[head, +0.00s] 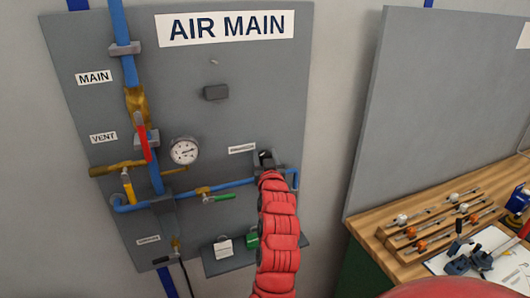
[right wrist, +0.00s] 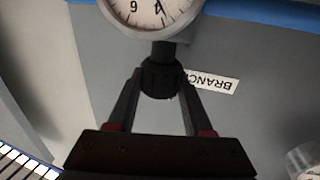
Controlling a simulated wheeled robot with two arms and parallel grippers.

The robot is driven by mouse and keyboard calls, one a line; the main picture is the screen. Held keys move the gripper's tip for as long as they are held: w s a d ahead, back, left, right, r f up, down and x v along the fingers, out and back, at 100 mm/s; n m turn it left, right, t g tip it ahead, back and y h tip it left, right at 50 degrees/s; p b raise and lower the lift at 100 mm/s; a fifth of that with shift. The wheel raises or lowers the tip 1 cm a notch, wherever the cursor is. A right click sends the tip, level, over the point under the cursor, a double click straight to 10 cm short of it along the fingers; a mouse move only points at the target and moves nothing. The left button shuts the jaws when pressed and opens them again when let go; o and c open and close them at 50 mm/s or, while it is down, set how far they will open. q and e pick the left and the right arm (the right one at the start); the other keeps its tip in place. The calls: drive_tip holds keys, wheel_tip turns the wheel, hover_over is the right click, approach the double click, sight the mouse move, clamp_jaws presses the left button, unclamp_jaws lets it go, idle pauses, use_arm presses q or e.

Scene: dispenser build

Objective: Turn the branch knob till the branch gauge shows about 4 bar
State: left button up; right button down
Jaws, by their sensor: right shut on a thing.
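The black branch knob (right wrist: 160,78) is in the right wrist view, below the branch gauge (right wrist: 150,12). My right gripper (right wrist: 160,92) is shut on the knob, one finger on each side. The branch label (right wrist: 213,82) is beside the knob, upside down. In the head view my red right arm reaches up to the knob's place on the panel and hides most of it. My left gripper is not in view.
The grey AIR MAIN panel (head: 245,95) carries blue pipes, a round gauge (head: 184,151), a red lever (head: 142,143), a yellow lever (head: 128,187) and a green lever (head: 218,198). A small shelf (head: 225,264) is below. A wooden bench (head: 360,235) with parts stands at right.

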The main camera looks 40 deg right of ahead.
drive_tip(key=shift+m+g+h, duration=0.4)
drive_tip(key=shift+m+h, duration=0.1)
drive_tip(key=shift+h, duration=0.2)
drive_tip(key=shift+c, duration=1.5)
unclamp_jaws()
drive_tip(key=shift+s+f, duration=0.1)
drive_tip(key=shift+f, duration=0.05)
